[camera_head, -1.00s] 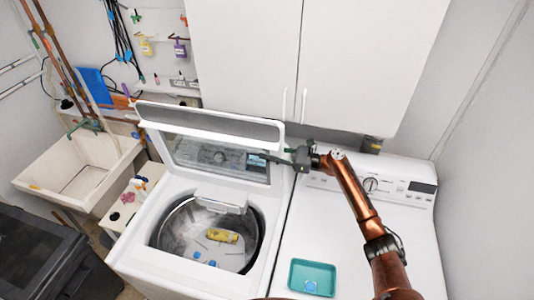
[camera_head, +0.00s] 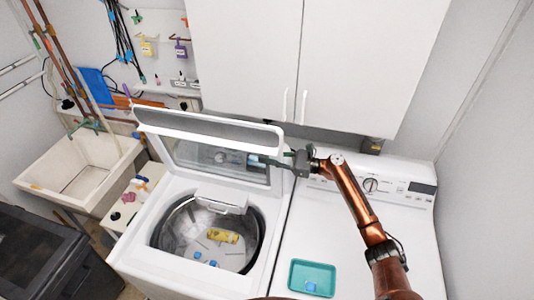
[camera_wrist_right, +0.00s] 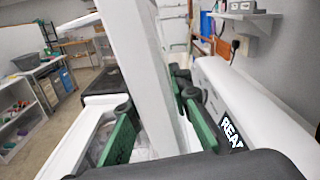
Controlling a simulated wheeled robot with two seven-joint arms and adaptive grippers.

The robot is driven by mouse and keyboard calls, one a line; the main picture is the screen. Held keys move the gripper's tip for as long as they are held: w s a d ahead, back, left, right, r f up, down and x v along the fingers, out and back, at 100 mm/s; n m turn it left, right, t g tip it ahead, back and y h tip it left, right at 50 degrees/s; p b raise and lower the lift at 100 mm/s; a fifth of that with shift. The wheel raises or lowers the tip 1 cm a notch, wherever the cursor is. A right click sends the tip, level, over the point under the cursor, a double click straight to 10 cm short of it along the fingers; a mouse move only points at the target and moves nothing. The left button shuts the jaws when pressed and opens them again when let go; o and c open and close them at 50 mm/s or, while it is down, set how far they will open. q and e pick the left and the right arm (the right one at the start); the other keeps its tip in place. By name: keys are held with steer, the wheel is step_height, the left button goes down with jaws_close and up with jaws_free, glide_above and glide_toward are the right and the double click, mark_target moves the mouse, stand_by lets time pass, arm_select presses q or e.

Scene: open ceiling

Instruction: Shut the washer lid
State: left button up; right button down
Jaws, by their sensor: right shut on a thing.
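The washer (camera_head: 135,245) is a white top-loader left of centre in the head view. Its white lid (camera_head: 205,128), with a glass panel, stands raised at the back of the drum opening. My right gripper (camera_head: 272,161) is shut on the lid's right side edge. In the right wrist view the white lid edge (camera_wrist_right: 142,70) passes between the green finger pads of my right gripper (camera_wrist_right: 160,125). The drum (camera_head: 180,230) is uncovered, with a yellow item (camera_head: 222,236) and small blue pieces inside. My left gripper is out of view.
A white dryer (camera_head: 370,230) stands right of the washer, with a teal tray (camera_head: 313,278) on top. White wall cabinets (camera_head: 320,60) hang above and behind the lid. A utility sink (camera_head: 80,165) is at left. A dark bin (camera_head: 45,250) sits front left.

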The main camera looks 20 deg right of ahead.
arm_select(q)
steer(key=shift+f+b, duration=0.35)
steer(key=shift+b, duration=0.15)
arm_select(e)
steer(key=s+a+f+n, duration=0.3)
steer(key=s+a+f, duration=0.1)
steer(key=s, duration=0.2)
steer(key=s+a+f+n, duration=0.3)
steer(key=s+a, duration=0.1)
steer(key=s, duration=0.3)
steer(key=shift+a+f+n, duration=0.3)
steer(key=shift+a+f, duration=0.05)
steer(key=shift+f, duration=0.05)
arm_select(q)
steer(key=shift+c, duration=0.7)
